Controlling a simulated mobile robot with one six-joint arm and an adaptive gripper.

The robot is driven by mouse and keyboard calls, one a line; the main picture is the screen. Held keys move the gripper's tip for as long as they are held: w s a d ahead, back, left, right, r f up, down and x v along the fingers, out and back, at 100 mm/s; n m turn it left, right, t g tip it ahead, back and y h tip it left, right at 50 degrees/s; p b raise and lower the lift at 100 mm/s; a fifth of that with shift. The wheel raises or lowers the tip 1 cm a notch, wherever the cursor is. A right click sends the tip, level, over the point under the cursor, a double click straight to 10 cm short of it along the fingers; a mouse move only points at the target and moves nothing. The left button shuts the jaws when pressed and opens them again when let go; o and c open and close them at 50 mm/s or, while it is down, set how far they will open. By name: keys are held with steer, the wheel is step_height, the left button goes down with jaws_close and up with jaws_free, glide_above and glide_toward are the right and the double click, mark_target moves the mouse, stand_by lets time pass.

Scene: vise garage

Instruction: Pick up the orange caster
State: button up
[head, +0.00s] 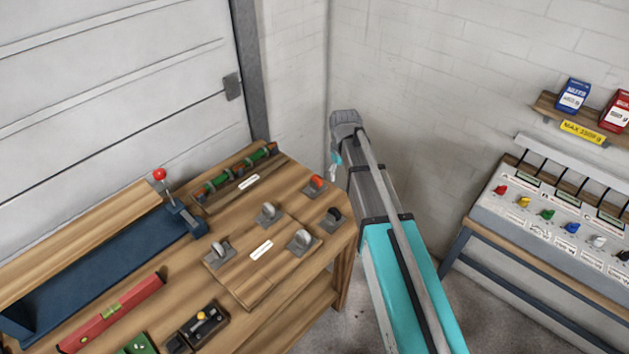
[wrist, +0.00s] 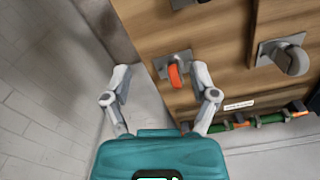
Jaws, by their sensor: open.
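The orange caster (head: 317,183) sits on its grey plate at the back right part of the wooden workbench (head: 262,283). In the wrist view the orange caster (wrist: 175,76) shows between the two fingers, nearer the right one, with its wheel facing me. My gripper (wrist: 161,72) is open and empty, its fingers spread to either side. In the head view my gripper (head: 335,170) is mostly hidden behind my arm, just right of the orange caster. I cannot tell how far the fingertips are above the bench.
Grey casters (head: 268,212) and a dark caster (head: 333,217) stand close by on the bench. A rack with green rolls (head: 238,170) lies behind them. A blue vise-like tool (head: 187,217) with a red-knobbed lever is to the left. White walls (wrist: 40,90) stand close to my gripper.

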mark_target(316, 176)
steer(key=w+a+r+n+p, duration=0.1)
steer(key=w+a+r+n, duration=0.1)
steer(key=w+a, duration=0.4)
steer(key=a+n, duration=0.1)
steer(key=a, duration=0.2)
steer(key=shift+w, duration=0.4)
step_height(316, 176, down, 8)
steer(key=b, duration=0.8)
steer(key=shift+f, duration=0.25)
steer(key=shift+d+f, duration=0.1)
steer(key=shift+f, duration=0.05)
steer(key=f+b, duration=0.3)
steer(key=shift+w+d, duration=0.2)
steer(key=shift+d, duration=0.2)
steer(key=shift+f+b, duration=0.95)
steer(key=shift+b, duration=0.3)
